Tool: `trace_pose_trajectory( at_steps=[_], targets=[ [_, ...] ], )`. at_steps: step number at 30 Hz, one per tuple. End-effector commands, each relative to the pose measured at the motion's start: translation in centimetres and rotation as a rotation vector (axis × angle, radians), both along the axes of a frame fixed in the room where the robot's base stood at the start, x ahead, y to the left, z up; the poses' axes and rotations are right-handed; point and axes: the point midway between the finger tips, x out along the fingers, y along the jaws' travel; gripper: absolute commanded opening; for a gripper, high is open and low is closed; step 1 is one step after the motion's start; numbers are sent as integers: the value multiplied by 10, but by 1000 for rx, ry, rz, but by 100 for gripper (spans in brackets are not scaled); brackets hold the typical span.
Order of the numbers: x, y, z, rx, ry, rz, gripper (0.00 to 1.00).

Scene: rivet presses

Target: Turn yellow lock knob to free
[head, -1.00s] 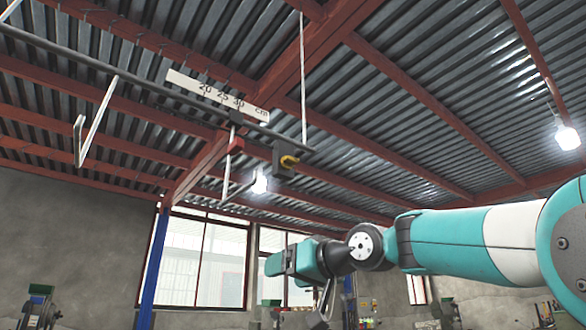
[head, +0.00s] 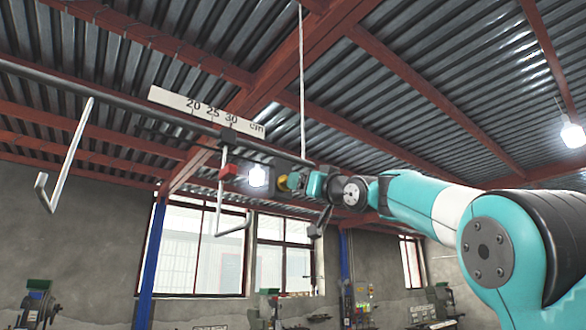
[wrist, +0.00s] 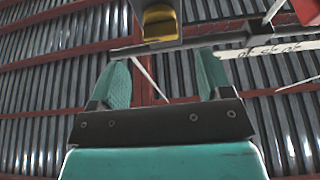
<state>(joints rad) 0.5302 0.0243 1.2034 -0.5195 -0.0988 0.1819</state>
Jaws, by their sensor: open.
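The yellow lock knob (head: 283,183) sits on a dark block at the right part of a hanging rail. In the wrist view, the yellow knob (wrist: 160,22) shows at the top, on a grey block. My gripper's two teal fingers (wrist: 162,60) are apart with nothing between them. The knob lies past the fingertips, roughly in line with the gap.
The dark rail (head: 105,92) carries a white scale board (head: 207,112) marked 20, 25, 30 cm. A red block (head: 228,171) with a bent rod hangs left of the knob. Another bent rod (head: 68,150) hangs farther left. A thin vertical rod (head: 302,80) rises above the rail.

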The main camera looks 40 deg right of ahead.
Motion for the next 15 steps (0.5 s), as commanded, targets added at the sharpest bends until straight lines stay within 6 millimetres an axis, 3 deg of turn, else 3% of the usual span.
trace_pose_trajectory(
  at_steps=[1,6,15],
  targets=[
    [12,2,12,1,2,5,72],
    [39,2,21,0,2,1,72],
    [57,2,24,0,0,0,72]
  ],
)
